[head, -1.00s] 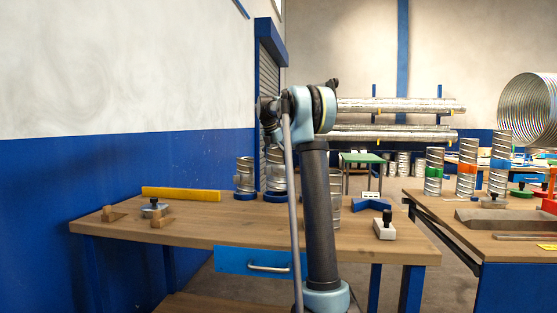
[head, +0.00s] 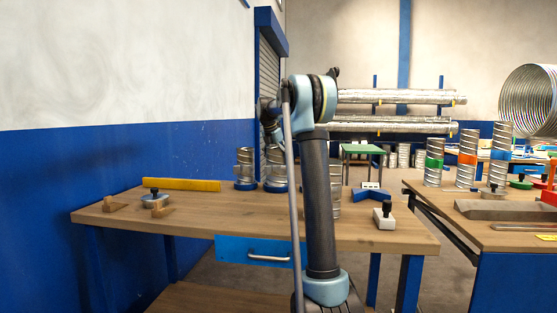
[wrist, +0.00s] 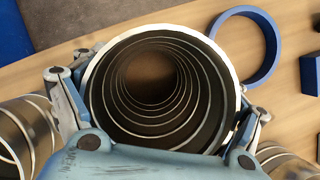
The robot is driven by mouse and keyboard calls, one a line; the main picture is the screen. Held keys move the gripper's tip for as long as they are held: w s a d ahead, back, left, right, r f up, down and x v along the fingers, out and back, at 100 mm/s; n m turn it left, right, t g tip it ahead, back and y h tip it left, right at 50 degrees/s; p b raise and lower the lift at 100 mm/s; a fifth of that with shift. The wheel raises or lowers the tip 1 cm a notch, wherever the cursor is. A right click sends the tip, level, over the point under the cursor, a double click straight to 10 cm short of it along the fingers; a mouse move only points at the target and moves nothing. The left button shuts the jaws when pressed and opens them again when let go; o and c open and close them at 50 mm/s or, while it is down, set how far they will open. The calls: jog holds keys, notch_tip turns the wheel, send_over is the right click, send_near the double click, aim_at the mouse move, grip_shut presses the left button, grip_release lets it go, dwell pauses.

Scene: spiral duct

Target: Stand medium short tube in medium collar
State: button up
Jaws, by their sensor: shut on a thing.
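In the wrist view my gripper (wrist: 157,105) has its fingers on both sides of a ribbed metal tube (wrist: 105,40), shut on it. I look down into the tube's open mouth. A blue ring collar (wrist: 274,45) lies empty on the wooden bench, beyond the tube at upper right. The tube's lower end is hidden, so I cannot tell its height above the bench.
Other tubes stand close at lower left (wrist: 25,135) and lower right (wrist: 285,160) in the wrist view. On the bench (head: 190,228) lie a yellow bar (head: 182,184), a blue angled block (head: 371,194) and a black-knobbed block (head: 383,217). The bench's front middle is clear.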

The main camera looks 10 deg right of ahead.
jog(key=shift+f, duration=0.15)
jog(key=o, duration=1.5)
jog(key=shift+o, duration=0.2)
jog(key=v, duration=1.2)
jog(key=shift+f, duration=0.1)
